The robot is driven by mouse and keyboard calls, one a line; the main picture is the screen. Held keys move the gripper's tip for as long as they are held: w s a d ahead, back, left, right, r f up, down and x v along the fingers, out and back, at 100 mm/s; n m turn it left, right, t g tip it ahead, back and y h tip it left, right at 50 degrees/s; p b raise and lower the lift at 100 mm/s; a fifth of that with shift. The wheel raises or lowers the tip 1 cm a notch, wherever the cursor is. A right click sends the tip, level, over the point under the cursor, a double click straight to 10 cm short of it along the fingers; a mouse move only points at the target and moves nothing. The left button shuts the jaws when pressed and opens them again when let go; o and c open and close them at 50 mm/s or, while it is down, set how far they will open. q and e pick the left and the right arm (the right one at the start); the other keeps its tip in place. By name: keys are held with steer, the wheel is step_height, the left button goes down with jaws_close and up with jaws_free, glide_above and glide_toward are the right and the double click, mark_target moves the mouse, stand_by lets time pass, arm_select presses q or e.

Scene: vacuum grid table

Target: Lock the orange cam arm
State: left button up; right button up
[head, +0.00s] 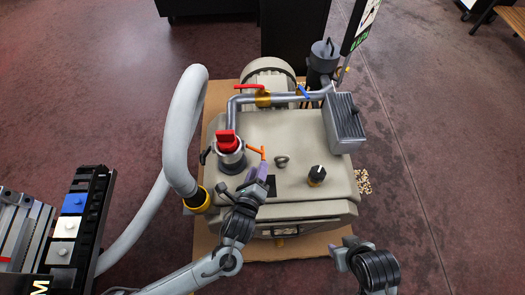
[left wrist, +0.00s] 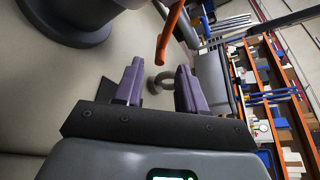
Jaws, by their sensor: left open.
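The orange cam arm (head: 256,150) sticks out to the right from a grey coupling (head: 232,160) with a red top (head: 227,137) on the beige pump. Its orange end also shows in the left wrist view (left wrist: 171,32), bent toward the fingers. My left gripper (head: 262,170) is just below the arm's end in the head view. In the left wrist view its purple fingers (left wrist: 158,85) are apart, with the orange end just past their tips and nothing gripped. My right gripper (head: 343,252) is at the lower right, away from the coupling; its finger opening is unclear.
The pump (head: 300,135) carries a small knob (head: 281,161), a black dial (head: 316,174) and a pipe with a red-handled valve (head: 250,87). A thick grey hose (head: 181,130) curves left of the coupling. A black rack (head: 95,210) stands at the lower left.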

mark_target(263, 155)
arm_select(q)
steer(key=b+x, duration=0.3)
steer(key=x, duration=0.4)
steer(key=shift+w+d+f+b, duration=0.1)
steer(key=shift+w+f+b, duration=0.05)
steer(key=shift+w+b, duration=0.2)
steer(key=shift+w+d+f, duration=0.1)
steer(key=shift+w+d, duration=0.05)
steer(key=shift+w, duration=0.4)
jaws_close()
